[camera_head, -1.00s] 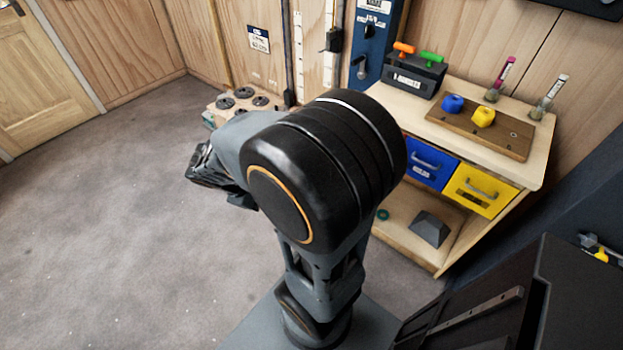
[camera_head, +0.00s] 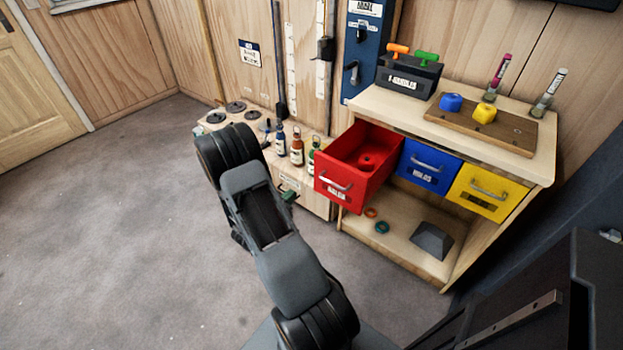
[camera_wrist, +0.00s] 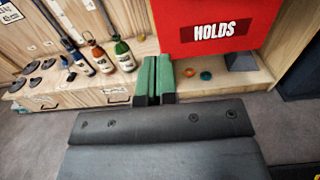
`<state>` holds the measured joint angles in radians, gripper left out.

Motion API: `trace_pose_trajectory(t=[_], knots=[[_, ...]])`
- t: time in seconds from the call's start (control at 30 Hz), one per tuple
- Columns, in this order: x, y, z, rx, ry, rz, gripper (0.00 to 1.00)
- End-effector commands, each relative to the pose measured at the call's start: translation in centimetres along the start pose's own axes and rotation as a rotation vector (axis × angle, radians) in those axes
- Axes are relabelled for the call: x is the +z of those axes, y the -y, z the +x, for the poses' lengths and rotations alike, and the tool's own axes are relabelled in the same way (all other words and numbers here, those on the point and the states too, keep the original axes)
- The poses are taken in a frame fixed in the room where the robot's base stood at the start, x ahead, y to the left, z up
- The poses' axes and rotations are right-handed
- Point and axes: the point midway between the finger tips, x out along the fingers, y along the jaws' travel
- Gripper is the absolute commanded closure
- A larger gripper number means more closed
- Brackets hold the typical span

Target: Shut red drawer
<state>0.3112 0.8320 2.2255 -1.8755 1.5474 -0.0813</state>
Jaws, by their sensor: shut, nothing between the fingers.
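The red drawer (camera_head: 334,192) is pulled well out of the wooden bench in the head view, with a silver handle on its front and a red rounded item inside. In the wrist view its front (camera_wrist: 218,30) shows close at the top, with a "HOLDS" label; its handle is out of that frame. My gripper (camera_wrist: 158,78) has its green fingers together and empty, left of and below the drawer front in the wrist view. In the head view the green fingertips (camera_head: 289,197) show just left of the drawer, beyond my arm. I cannot tell the exact gap.
A blue drawer (camera_head: 429,166) and a yellow drawer (camera_head: 486,191) sit shut to the right. Several bottles (camera_head: 297,147) stand on a low cabinet (camera_head: 310,195) left of the red drawer. A dark block (camera_head: 433,240) lies on the bench's lower shelf. Grey floor is clear at left.

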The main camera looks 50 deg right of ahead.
Motion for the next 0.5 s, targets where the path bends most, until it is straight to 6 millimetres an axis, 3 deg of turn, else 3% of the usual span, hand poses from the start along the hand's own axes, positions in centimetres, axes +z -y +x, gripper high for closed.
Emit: trace_pose_trajectory(t=[0.2,0.5], knots=[[0.0,0.1,4.4,-0.006,-0.001,0.002,1.00],[0.0,0.1,9.1,-0.004,-0.001,0.002,1.00]])
